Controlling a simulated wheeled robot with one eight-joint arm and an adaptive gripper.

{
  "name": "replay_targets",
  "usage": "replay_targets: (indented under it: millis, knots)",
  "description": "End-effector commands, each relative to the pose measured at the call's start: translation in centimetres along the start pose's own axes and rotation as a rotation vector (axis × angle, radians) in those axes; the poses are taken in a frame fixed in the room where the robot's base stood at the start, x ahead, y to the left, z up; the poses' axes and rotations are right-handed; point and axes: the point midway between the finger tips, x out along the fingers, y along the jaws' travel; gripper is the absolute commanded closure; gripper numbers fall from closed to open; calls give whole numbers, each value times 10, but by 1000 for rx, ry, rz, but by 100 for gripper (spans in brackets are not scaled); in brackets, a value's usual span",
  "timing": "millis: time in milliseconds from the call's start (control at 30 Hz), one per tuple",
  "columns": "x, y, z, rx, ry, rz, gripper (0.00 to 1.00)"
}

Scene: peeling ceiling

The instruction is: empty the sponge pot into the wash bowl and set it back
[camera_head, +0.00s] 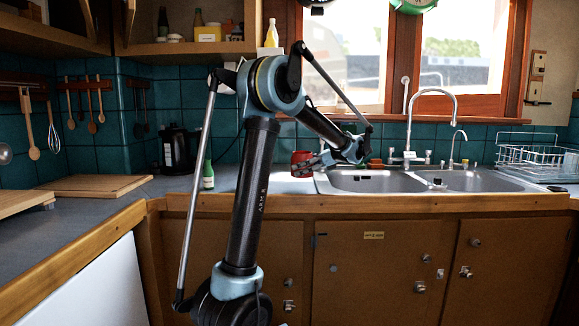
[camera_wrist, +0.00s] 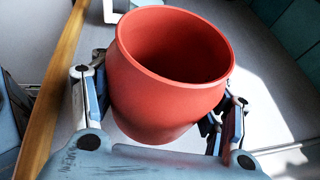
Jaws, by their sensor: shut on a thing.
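The sponge pot is a red-orange pot (camera_wrist: 165,105), large in the wrist view, with its mouth open toward the camera. The part of its inside that shows is bare red wall; I see no sponge there. My gripper (camera_wrist: 160,115) is shut around the pot, one finger on each side. In the head view the red pot (camera_head: 301,158) is at my gripper (camera_head: 310,165), over the counter just left of the sink. Its height above the counter is hard to tell. I cannot make out a wash bowl for certain in either view.
The double sink (camera_head: 380,181) with a tall tap (camera_head: 409,120) lies right of the pot. A wire dish rack (camera_head: 535,160) stands at far right. A green bottle (camera_head: 208,172), a black kettle (camera_head: 178,150) and a wooden board (camera_head: 95,186) are on the left counter.

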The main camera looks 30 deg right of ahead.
Motion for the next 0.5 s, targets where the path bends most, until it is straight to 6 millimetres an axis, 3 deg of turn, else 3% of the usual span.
replay_targets:
  millis: [500]
  knots:
    - [31,-2,25,112,2,-272,89]
